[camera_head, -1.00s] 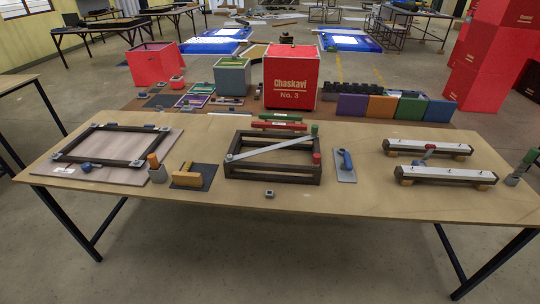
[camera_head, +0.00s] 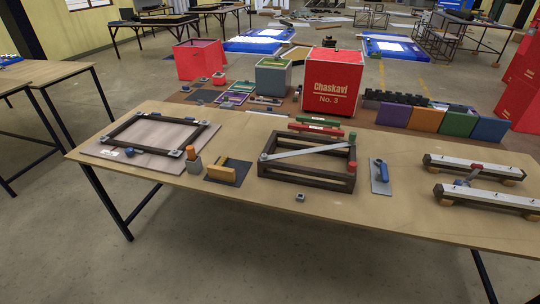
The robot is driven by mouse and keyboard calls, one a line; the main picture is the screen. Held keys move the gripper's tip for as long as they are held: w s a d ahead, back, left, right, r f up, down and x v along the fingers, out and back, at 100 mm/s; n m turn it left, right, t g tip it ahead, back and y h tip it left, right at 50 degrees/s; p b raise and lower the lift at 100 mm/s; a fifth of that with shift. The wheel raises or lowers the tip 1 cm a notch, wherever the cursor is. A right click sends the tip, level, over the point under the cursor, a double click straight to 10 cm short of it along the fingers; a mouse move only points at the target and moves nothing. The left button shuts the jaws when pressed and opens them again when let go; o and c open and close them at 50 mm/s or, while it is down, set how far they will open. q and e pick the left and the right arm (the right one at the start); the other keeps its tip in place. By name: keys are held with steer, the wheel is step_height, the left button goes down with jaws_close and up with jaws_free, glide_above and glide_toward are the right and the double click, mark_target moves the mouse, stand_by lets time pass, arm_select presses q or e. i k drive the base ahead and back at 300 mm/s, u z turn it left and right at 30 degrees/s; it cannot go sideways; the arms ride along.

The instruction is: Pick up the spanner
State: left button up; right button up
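I cannot pick out a spanner with certainty; the tools on the workbench (camera_head: 330,220) are small in this view. A long flat silver bar (camera_head: 305,151) lies slanted across the top of a dark open frame (camera_head: 305,177) at the middle of the bench. A small grey tool with a red end (camera_head: 468,177) sits between two rails at the right; its shape is unclear. Neither of my grippers shows.
A blue-handled trowel (camera_head: 381,176), a yellow-orange block on a dark sheet (camera_head: 229,171), a small grey block (camera_head: 300,197) and a flat dark frame on a board (camera_head: 104,150) lie on the bench. A red box (camera_head: 331,85) stands behind. The front strip of the bench is mostly clear.

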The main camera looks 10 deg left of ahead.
mark_target(383, 166)
steer(key=z, duration=0.45)
steer(key=k, duration=0.55)
steer(key=z, duration=1.4)
steer(key=i, duration=1.7)
steer(key=u, duration=0.85)
